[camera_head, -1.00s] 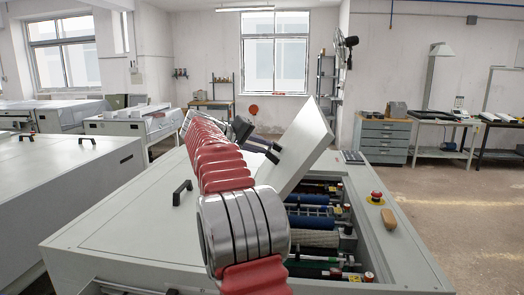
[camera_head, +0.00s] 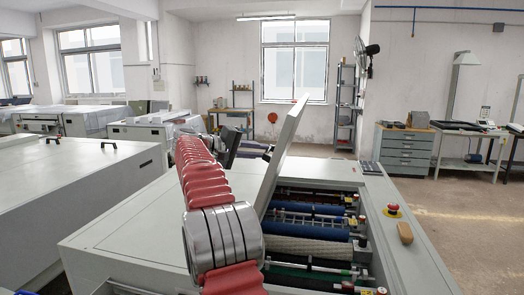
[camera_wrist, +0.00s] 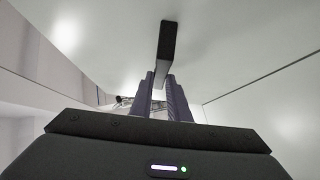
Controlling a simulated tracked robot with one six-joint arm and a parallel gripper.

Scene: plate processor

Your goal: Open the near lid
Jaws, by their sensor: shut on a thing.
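The near lid (camera_head: 284,155) is a flat grey panel on the plate processor (camera_head: 145,215). It is raised and steeply tilted, with rollers exposed beside it. My gripper (camera_head: 256,150) is on the lid's left side in the head view, partly hidden behind my red arm. In the wrist view, the lid's pale surface (camera_wrist: 235,35) fills the upper part. My gripper's dark fingers (camera_wrist: 164,95) are shut on the lid's black handle (camera_wrist: 167,42), which sticks out between them.
The open bay shows blue, pale and green rollers (camera_head: 310,228). A red emergency button (camera_head: 393,208) and a tan block (camera_head: 405,232) are on the right edge. Another grey machine (camera_head: 70,190) stands at left. The floor at right is clear.

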